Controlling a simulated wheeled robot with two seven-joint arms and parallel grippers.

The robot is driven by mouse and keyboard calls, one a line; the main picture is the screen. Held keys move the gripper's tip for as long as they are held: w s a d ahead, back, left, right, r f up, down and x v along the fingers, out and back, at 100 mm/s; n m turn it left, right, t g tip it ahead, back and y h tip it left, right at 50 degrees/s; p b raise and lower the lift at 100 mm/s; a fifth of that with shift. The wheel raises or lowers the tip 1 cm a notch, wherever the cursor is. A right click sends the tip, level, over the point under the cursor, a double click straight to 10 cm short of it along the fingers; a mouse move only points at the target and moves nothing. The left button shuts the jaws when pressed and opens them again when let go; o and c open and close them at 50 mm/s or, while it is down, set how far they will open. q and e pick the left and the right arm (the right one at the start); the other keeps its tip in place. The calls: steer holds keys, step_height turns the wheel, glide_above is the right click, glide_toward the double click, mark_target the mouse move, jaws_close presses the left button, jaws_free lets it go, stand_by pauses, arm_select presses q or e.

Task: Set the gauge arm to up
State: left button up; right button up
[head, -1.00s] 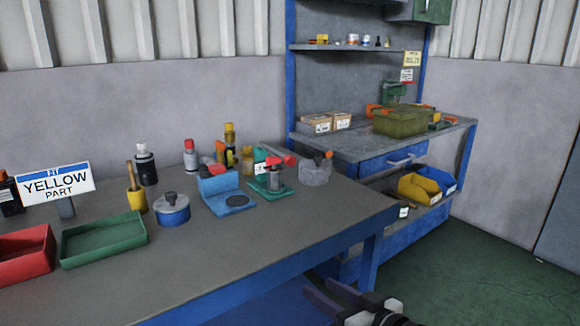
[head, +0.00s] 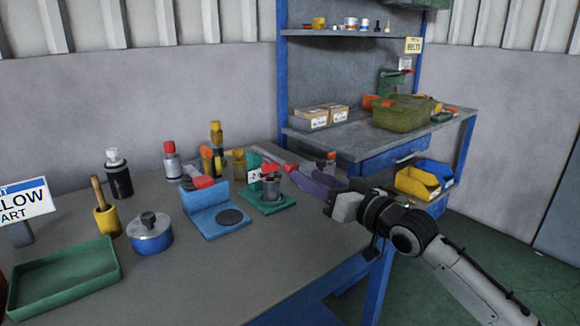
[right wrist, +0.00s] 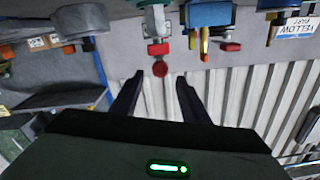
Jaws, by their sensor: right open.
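The gauge looks to be the green-based fixture (head: 275,203) on the near bench, with a grey cylinder, a white tag and a red arm (head: 270,170) at its top. In the right wrist view, upside down, the red arm (right wrist: 160,69) ends in a round knob that shows between my fingers, ahead of their tips. Its exact angle is hard to tell. My right gripper (head: 280,165) is open and empty, reaching in from the right beside the fixture; its fingers also show in the right wrist view (right wrist: 155,76). My left gripper is not in view.
A blue stand (head: 203,205) with a dark disc is left of the fixture. A grey round part (right wrist: 80,20) is close on its other side. Bottles, a blue pot (head: 152,235) and a green tray (head: 65,280) stand further left. The bench front is clear.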

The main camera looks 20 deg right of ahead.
glide_toward(272, 158)
steer(key=w, duration=0.3)
steer(key=shift+w+a+f, duration=0.15)
steer(key=shift+a+f, duration=0.05)
steer(key=shift+f, duration=0.1)
jaws_close()
